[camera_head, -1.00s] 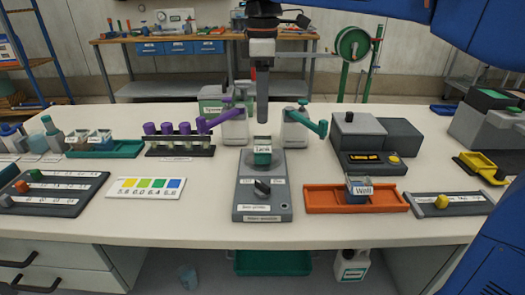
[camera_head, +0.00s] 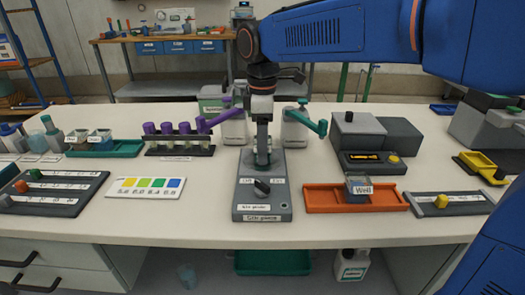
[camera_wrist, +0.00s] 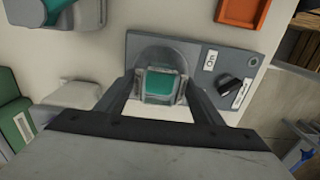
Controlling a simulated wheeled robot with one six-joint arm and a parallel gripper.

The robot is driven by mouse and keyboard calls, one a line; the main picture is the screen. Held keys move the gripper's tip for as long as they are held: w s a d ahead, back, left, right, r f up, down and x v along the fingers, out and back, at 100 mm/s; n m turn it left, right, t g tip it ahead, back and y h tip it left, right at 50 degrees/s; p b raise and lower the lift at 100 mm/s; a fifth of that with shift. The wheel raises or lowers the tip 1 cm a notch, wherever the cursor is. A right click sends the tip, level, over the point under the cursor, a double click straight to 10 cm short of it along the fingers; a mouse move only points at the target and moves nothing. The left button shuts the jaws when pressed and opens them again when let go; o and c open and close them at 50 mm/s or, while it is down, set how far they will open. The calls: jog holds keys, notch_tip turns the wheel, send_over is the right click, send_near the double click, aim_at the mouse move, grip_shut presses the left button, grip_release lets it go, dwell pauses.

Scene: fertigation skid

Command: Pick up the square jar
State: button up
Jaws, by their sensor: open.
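A square clear jar with teal liquid (camera_wrist: 165,86) stands on the round plate of the grey stirrer (camera_head: 263,206). In the wrist view the jar sits between the two fingers of my gripper (camera_wrist: 163,78). The fingers are open, one on each side of it; I cannot tell whether they touch it. In the head view my gripper (camera_head: 262,152) points straight down over the stirrer plate and hides most of this jar. Another square jar (camera_head: 357,194), labelled "Well", stands in the orange tray (camera_head: 322,198).
A purple-armed and a green-armed unit (camera_head: 297,128) stand close behind the stirrer. A rack of purple-capped tubes (camera_head: 180,142) and a green tray with small jars (camera_head: 125,150) are left. Grey boxes (camera_head: 358,133) stand right. The front bench edge is clear.

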jog(key=shift+f, duration=0.2)
jog(key=c, duration=0.7)
jog(key=shift+c, duration=0.2)
notch_tip(320, 180, up, 10)
